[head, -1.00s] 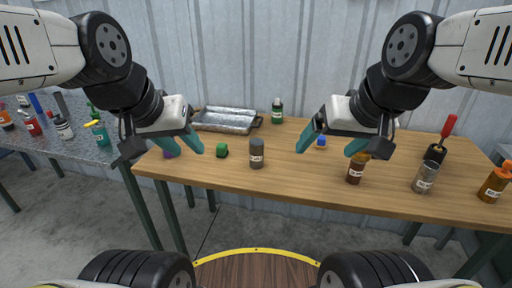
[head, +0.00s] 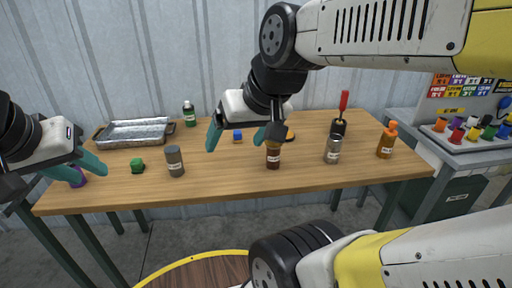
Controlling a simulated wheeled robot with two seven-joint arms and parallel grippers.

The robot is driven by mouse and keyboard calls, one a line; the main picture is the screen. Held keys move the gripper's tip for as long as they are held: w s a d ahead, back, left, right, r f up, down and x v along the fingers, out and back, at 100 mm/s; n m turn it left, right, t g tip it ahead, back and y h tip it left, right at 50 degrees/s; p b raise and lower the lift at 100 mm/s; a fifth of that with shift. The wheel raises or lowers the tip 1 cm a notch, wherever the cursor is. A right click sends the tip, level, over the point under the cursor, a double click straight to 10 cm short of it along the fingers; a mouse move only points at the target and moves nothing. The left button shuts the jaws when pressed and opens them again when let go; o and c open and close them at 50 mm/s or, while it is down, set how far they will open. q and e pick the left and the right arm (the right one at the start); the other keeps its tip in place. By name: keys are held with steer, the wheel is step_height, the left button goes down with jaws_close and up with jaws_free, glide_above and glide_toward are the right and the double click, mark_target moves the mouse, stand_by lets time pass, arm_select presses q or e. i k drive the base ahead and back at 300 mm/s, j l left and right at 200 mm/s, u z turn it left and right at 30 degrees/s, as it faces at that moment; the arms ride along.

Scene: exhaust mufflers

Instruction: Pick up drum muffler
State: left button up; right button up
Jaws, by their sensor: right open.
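I cannot make out a drum muffler in the head view; the table holds bottles, jars and small blocks. My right gripper (head: 238,138) is open and empty above the middle of the table, its teal fingers apart. A blue block (head: 238,136) shows between them, and a brown bottle (head: 273,156) stands by the right finger, partly covered by it. My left gripper (head: 80,168) is at the table's left end, with its fingers apart. A purple thing (head: 77,179) shows at its fingers, partly hidden; contact cannot be told.
The wooden table (head: 215,185) also bears a metal tray (head: 133,132), green bottle (head: 189,114), green block (head: 137,166), grey canister (head: 175,161), clear jar (head: 332,150), orange bottle (head: 387,140) and red-handled tool (head: 342,112). A grey side table (head: 450,150) with coloured items stands right.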

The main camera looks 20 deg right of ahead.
mark_target(174, 162)
steer(key=l+u, duration=0.15)
steer(key=u, duration=0.3)
steer(key=l+u, duration=0.2)
steer(key=u, duration=0.25)
steer(key=k+l+u, duration=0.1)
steer(key=u, duration=0.35)
steer(key=k+l+u, duration=0.1)
steer(key=u, duration=0.35)
steer(key=l, duration=0.9)
